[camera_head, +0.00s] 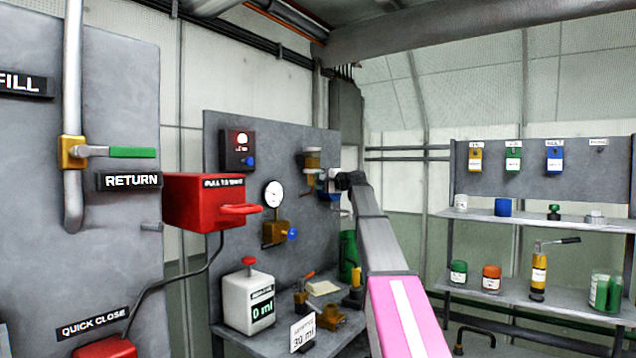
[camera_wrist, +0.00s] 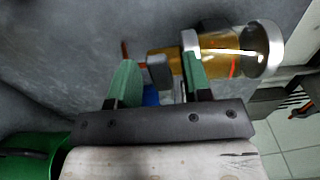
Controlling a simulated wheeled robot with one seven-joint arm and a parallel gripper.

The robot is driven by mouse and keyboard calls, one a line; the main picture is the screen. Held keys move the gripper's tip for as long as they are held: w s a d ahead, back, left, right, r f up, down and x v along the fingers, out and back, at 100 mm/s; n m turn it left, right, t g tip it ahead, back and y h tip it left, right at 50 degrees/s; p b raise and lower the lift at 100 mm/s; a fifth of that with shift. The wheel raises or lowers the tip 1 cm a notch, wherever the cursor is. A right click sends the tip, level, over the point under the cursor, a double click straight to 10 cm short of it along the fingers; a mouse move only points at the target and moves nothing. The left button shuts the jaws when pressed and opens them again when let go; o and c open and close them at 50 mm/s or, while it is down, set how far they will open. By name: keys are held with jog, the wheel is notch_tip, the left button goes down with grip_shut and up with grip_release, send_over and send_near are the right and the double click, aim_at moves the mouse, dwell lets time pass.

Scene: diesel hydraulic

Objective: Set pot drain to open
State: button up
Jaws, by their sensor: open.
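The pot (camera_head: 313,160), a small amber bowl with a metal cap, is mounted on the grey wall panel. In the wrist view the pot (camera_wrist: 218,55) lies sideways across the upper right, with a brass end toward the left. A small blue part (camera_wrist: 150,96), possibly the drain handle, shows between my fingers, mostly hidden. My gripper (camera_wrist: 160,80) is open, its green fingers on either side of the blue part. I cannot tell whether they touch it. In the head view my gripper (camera_head: 338,184) is just right of and below the pot, partly hidden by my arm.
A pressure gauge (camera_head: 273,194) and a brass valve with a blue knob (camera_head: 291,234) are left of the pot. A bench below holds a white container (camera_head: 249,302) and brass parts. A green cylinder (camera_head: 348,254) stands behind my arm. A stocked shelf (camera_head: 545,222) is at right.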

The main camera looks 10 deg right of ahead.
jog(key=shift+w+a, duration=0.3)
grip_shut()
